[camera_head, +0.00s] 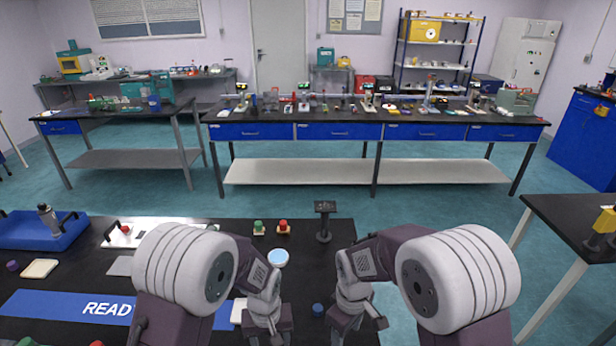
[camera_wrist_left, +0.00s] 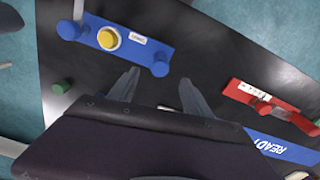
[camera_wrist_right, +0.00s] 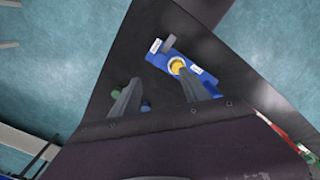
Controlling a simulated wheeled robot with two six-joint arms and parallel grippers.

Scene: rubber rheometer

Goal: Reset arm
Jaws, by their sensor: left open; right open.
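My left gripper (camera_wrist_left: 160,88) is open and empty in the left wrist view, with its two dark fingers apart over the black bench. A blue fixture with a yellow round centre (camera_wrist_left: 108,40) lies beyond its fingers. My right gripper (camera_wrist_right: 160,92) is open and empty in the right wrist view. The blue fixture with the yellow centre (camera_wrist_right: 178,66) shows beyond and partly behind its right finger. In the head view both arms are folded over the near bench, and their fingertips cannot be made out.
The near black bench (camera_head: 200,235) carries a blue READY strip (camera_head: 60,304), a blue tray (camera_head: 35,232), a green button (camera_head: 259,228), a red button (camera_head: 283,228), a black stand (camera_head: 324,222) and a round dish (camera_head: 278,258). A red fixture (camera_wrist_left: 272,106) lies at the right.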

